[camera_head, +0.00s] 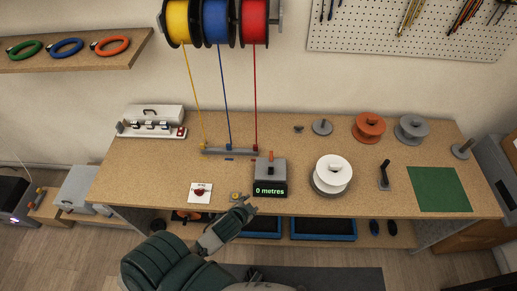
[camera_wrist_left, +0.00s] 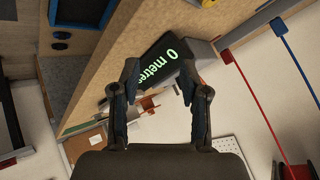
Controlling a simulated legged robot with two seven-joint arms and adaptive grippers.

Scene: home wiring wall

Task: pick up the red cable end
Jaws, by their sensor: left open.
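The red cable (camera_head: 255,95) hangs from the red spool (camera_head: 254,22) down to a grey bar on the table. Its red end (camera_head: 255,149) sits at the right end of that bar. In the left wrist view the red end (camera_wrist_left: 226,56) shows to the right of the fingers, beyond the meter box. My left gripper (camera_head: 247,204) is open and empty at the table's front edge, in front of the meter and apart from the red end. In the left wrist view the open fingers (camera_wrist_left: 158,80) point towards the meter. My right gripper is not in view.
The meter (camera_head: 270,189) reading "0 metres" stands between my left gripper and the grey bar (camera_head: 215,151). Blue (camera_head: 223,90) and yellow (camera_head: 192,90) cables hang left of the red one. A white spool (camera_head: 333,170) stands right of the meter.

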